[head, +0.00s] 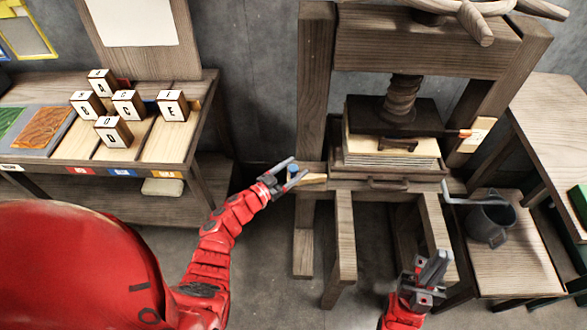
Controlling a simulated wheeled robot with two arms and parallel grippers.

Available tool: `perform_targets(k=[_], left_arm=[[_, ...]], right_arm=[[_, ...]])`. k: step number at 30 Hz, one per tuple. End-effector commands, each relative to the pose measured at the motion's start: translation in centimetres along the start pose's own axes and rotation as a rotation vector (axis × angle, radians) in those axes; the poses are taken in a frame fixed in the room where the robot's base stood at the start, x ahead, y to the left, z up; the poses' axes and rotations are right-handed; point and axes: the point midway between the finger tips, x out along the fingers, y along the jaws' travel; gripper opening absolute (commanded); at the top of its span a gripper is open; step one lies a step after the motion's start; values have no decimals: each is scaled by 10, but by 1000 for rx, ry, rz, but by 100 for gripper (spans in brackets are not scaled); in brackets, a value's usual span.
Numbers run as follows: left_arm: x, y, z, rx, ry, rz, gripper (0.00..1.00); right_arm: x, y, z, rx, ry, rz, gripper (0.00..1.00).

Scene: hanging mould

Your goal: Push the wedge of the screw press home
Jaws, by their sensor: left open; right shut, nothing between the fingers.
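The wooden screw press (425,52) stands right of centre, its dark screw down on a dark plate (390,116) over a stack of pale sheets (390,150). A light wooden piece, which looks like the wedge (314,180), sticks out at the left side of the press bed. My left gripper (292,172) is open at its outer end. A small blue spot shows between the fingers; I cannot tell whether it belongs to the wedge or whether the fingers touch it. My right gripper (436,266) is shut and empty, low in front of the press.
A bench (205,125) with several lettered blocks (128,104) stands at the left. A grey jug (490,220) stands on a low wooden surface at the right. A pale tag with an orange mark (476,134) is on the press's right side. Legs stand below the press.

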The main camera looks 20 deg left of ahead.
Motion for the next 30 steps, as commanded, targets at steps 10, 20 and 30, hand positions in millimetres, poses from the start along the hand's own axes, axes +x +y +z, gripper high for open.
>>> perform_targets(k=[10,20,30], left_arm=[[0,0,0,0,1,0,26],[0,0,0,0,1,0,0],[0,0,0,0,1,-1,0]], right_arm=[[0,0,0,0,0,0,0],[0,0,0,0,0,0,0],[0,0,0,0,0,0,0]])
